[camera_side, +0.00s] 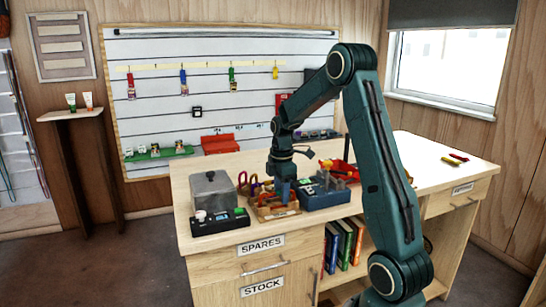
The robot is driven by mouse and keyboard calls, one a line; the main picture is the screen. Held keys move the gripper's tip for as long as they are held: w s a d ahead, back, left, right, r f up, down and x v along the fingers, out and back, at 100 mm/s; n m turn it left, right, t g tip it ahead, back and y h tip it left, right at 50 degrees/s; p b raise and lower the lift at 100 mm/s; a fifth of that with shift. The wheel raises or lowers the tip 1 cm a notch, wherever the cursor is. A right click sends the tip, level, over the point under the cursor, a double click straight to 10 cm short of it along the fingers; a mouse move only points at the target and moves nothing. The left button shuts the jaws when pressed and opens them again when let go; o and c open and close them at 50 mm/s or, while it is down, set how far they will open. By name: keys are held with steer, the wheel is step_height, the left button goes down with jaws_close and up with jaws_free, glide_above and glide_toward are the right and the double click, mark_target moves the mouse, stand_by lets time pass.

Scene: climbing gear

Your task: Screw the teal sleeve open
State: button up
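My gripper (284,187) points straight down at the front middle of the workbench, over a small wooden tray (277,216). The fingertips are too small and dark to tell whether they are open, shut or holding something. Several coloured carabiner-like loops (256,187) stand at the tray's left side. A dark blue fixture (326,199) with grey upright parts sits right beside the tray. I cannot make out a teal sleeve; it may be hidden by the gripper or too small to see.
A grey covered box (211,190) and a dark device (220,222) stand left of the tray. Red and orange gear (341,168) lies behind the fixture. The right of the bench (415,155) is mostly clear, with red and yellow tools (455,159) at its far side.

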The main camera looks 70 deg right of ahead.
steer(key=shift+f, duration=0.95)
stand_by(0.3)
steer(key=shift+w+d, duration=0.8)
steer(key=shift+r, duration=0.15)
steer(key=shift+s+a+r, duration=0.15)
steer(key=shift+a+r, duration=0.05)
steer(key=shift+r, duration=0.45)
steer(key=shift+s+a+r, duration=0.1)
steer(key=shift+a+r, duration=0.1)
steer(key=shift+r, duration=0.45)
steer(key=shift+s+a, duration=0.2)
steer(key=shift+s, duration=0.05)
steer(key=shift+s+a, duration=0.25)
steer(key=shift+a, duration=0.05)
steer(key=shift+f, duration=1.45)
stand_by(0.4)
